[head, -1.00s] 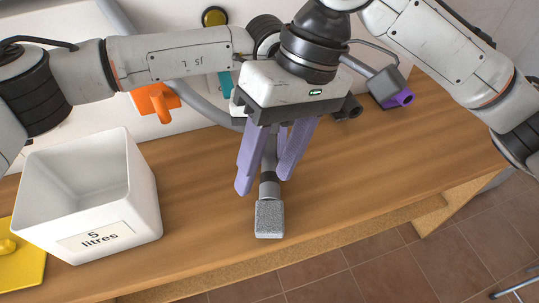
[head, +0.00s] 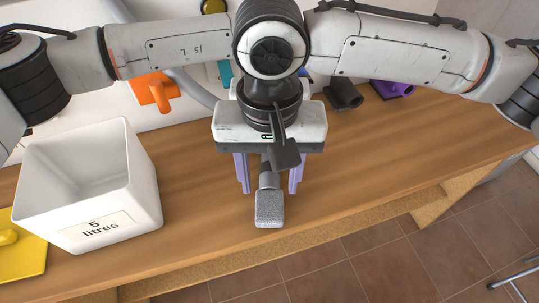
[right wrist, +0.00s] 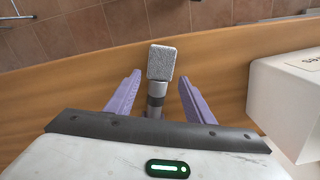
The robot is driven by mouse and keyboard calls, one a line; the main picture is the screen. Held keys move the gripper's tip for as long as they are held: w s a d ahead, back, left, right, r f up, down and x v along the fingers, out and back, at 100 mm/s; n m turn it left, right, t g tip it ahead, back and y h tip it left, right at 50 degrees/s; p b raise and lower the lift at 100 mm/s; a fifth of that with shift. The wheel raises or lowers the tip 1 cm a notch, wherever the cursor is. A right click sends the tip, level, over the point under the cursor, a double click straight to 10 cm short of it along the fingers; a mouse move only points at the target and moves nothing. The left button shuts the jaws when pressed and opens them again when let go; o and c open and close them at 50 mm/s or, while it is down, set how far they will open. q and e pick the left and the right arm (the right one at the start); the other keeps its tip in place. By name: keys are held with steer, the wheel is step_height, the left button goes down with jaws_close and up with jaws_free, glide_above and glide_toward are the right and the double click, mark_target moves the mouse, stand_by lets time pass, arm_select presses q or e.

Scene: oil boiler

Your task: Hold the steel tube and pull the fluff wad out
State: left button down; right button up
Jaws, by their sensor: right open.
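The grey, speckled fluff wad (head: 269,209) sits at the near end of the steel tube (head: 267,180), above the wooden bench near its front edge. In the right wrist view the fluff wad (right wrist: 162,62) is at the far end of the short visible length of tube (right wrist: 155,99). My right gripper (head: 268,190) is open. Its two lilac fingers stand either side of the tube, apart from it, with tips just short of the wad. The rest of the tube is hidden under my right gripper. My left arm comes in behind it, and my left gripper is hidden.
A white 5-litre bin (head: 140,205) stands open on the bench at left, beside a yellow object (head: 20,258). An orange fitting (head: 155,92) is behind it. A black part (head: 343,94) and a purple part (head: 390,89) lie at back right. The bench (head: 400,150) is clear at right.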

mark_target(270, 198)
steer(key=shift+f, duration=2.3)
steer(key=c, duration=1.1)
steer(key=shift+s, duration=2.8)
steer(key=shift+r, duration=0.15)
steer(key=shift+r, duration=2.9)
